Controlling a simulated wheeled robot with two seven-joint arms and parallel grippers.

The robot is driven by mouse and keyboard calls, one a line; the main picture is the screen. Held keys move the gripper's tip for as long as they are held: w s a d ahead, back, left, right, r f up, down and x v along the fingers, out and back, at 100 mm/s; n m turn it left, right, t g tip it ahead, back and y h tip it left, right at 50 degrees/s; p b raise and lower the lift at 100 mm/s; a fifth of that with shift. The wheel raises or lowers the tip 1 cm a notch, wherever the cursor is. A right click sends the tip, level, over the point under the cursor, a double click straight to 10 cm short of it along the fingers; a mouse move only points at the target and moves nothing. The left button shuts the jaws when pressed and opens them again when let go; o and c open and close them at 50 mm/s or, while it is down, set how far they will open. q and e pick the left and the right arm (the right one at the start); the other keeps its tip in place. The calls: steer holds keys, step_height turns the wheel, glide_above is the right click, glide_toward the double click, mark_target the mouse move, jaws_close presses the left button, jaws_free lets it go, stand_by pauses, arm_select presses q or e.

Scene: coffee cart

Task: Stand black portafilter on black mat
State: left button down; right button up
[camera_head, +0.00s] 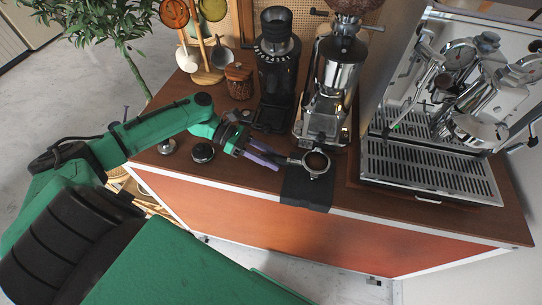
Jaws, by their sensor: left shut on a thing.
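The black portafilter (316,163) has a metal rim and a brown inside that may be coffee. Its basket is over the black mat (303,190), and its dark handle points left. I cannot tell whether it touches the mat. My left gripper (268,160), with purple fingers, comes in from the left and is shut on the portafilter's handle. The black mat lies at the front edge of the cart top and hangs over it. My right gripper is not in view.
A silver grinder (335,85) stands just behind the mat, and a black grinder (276,75) is left of it. The espresso machine (425,165) stands to the right. A small black round tool (203,152) sits on the wooden top left of the gripper.

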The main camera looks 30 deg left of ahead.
arm_select(q)
steer(key=shift+f, duration=0.3)
steer(key=shift+c, duration=2.2)
jaws_free()
steer(key=shift+f, duration=0.1)
steer(key=b+v, duration=0.2)
steer(key=v, duration=1.1)
steer(key=shift+a, duration=0.35)
steer(key=shift+a+r, duration=0.35)
steer(key=shift+a, duration=0.05)
steer(key=shift+s+d, duration=0.1)
